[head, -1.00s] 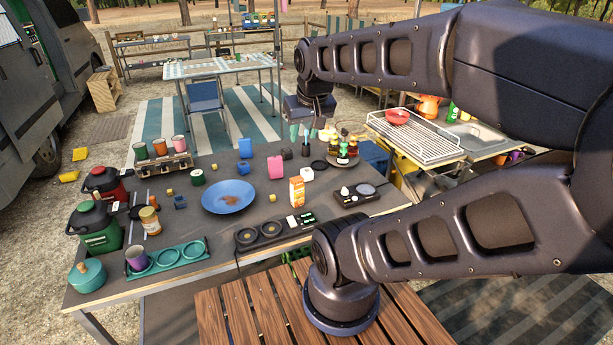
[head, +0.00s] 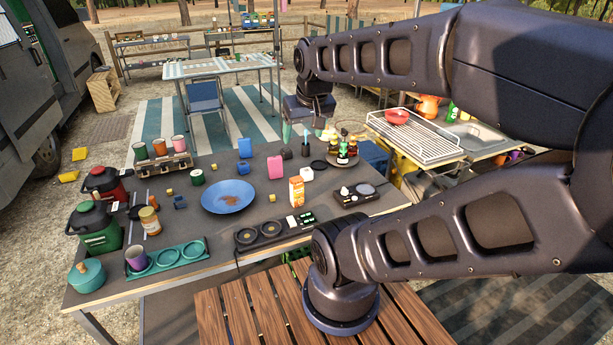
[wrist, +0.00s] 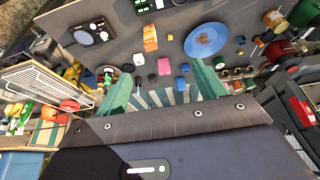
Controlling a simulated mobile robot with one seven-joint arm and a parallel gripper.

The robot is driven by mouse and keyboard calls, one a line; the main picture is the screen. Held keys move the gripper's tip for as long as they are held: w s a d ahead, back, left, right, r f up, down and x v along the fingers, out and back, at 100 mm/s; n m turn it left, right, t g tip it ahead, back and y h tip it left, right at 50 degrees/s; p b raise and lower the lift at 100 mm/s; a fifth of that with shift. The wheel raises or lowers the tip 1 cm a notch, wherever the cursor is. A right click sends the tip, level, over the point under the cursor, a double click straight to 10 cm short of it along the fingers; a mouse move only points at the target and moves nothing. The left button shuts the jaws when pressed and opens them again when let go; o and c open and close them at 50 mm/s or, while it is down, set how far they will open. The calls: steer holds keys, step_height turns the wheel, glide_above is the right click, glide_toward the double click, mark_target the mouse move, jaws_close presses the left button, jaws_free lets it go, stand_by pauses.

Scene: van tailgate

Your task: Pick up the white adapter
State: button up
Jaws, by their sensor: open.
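A small white block (head: 292,221), which looks like the white adapter, sits on the black power strip (head: 245,238) near the table's front edge. My gripper (head: 306,128) is above the far side of the table, well behind the strip. Its teal fingers are spread and empty, as the wrist view (wrist: 162,82) also shows.
The orange-and-white carton (head: 297,192) stands close behind the strip. A blue plate (head: 229,196) is to the left, a black device with a dial (head: 354,195) to the right. Bottles on a round tray (head: 346,150) stand near my gripper. A pink container (head: 275,167) is mid-table.

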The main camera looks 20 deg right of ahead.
steer(key=n+g+h, duration=0.5)
steer(key=n, duration=1.3)
glide_above(306, 170)
steer(key=a, duration=0.4)
step_height(306, 170, down, 26)
steer(key=shift+a+x, duration=0.15)
steer(key=shift+x, duration=2.7)
steer(key=shift+a+x, duration=0.1)
steer(key=shift+x, duration=2.75)
steer(key=shift+w+f, duration=0.1)
steer(key=c, duration=1.1)
